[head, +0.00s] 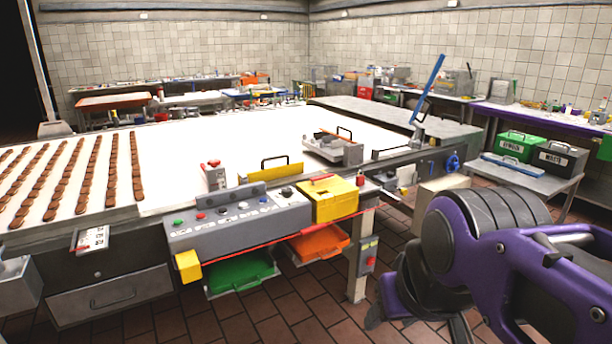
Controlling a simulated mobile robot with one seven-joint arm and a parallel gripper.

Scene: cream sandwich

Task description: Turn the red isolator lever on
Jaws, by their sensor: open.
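A small grey switch box (366,256) with a yellow label is fixed to the pale table leg at the front right corner of the conveyor table. A small red part (370,262) shows on its side; it may be the isolator lever, but it is too small to tell its position. My purple and dark grey arm fills the lower right. My gripper (420,322) hangs at the bottom edge, right of and below the switch box and apart from it. Its dark fingers are spread and partly cut off; nothing shows between them.
The grey control panel (238,218) carries several coloured buttons, with a yellow box (335,201) at its right end. A red bar (268,243) runs below it. Green (240,274) and orange (320,243) trays sit underneath. Brown tiled floor (300,310) in front is clear.

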